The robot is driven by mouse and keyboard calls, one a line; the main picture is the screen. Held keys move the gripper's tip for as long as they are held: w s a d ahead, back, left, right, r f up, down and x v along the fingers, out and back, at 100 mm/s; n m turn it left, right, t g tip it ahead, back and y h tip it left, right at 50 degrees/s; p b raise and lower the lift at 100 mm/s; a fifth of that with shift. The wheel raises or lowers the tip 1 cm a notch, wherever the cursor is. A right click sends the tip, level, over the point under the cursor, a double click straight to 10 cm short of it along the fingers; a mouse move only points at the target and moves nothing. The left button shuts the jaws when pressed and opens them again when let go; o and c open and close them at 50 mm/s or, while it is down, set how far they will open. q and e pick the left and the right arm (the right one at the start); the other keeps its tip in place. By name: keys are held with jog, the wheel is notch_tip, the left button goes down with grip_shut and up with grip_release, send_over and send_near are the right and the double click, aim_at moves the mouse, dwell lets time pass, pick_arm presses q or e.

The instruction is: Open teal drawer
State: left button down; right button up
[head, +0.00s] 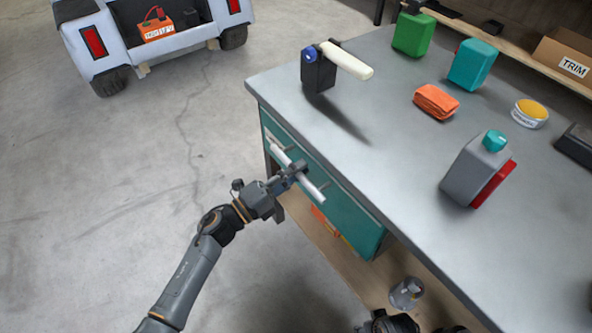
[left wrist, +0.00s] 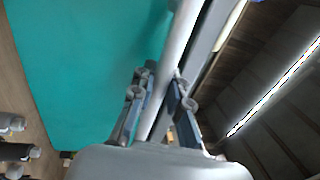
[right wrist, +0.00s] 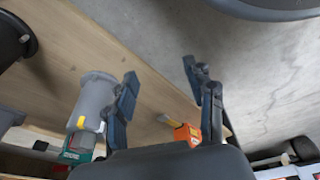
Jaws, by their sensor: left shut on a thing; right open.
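The teal drawer (head: 340,206) is set under the front edge of the grey workbench, and its front looks flush with the bench, so it appears closed. A long silver bar handle (head: 312,187) runs along it. My left gripper (head: 290,174) is shut on the handle near its middle. In the left wrist view the handle (left wrist: 180,50) passes between the two fingers (left wrist: 161,108), with the teal drawer front (left wrist: 85,70) beside it. My right gripper (right wrist: 160,95) is open and empty, with a wooden shelf and floor behind it.
The floor (head: 150,200) left of the bench is clear; a white cart (head: 160,58) stands beyond.

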pick_arm(q)
jog(key=shift+s+a, duration=0.2)
jog(key=shift+a, duration=0.05)
jog(key=r+p+v, duration=0.1)
jog(key=r+v, duration=0.1)
jog(key=v, duration=1)
jog(key=r+p+v, duration=0.1)
jog(key=r+v, duration=0.2)
jog(key=v, duration=1)
jog(key=shift+s+a+f, duration=0.25)
jog(key=shift+s+a, duration=0.25)
pick_arm(e)
jog(key=s+f, duration=0.4)
jog(key=f, duration=0.2)
jog(key=shift+s+d, duration=0.15)
jog(key=shift+d, duration=0.15)
pick_arm(q)
jog(key=c, duration=1.3)
grip_release()
pick_arm(e)
jog(key=shift+r, duration=0.1)
pick_arm(q)
jog(key=shift+r, duration=0.1)
jog(key=v, duration=1.2)
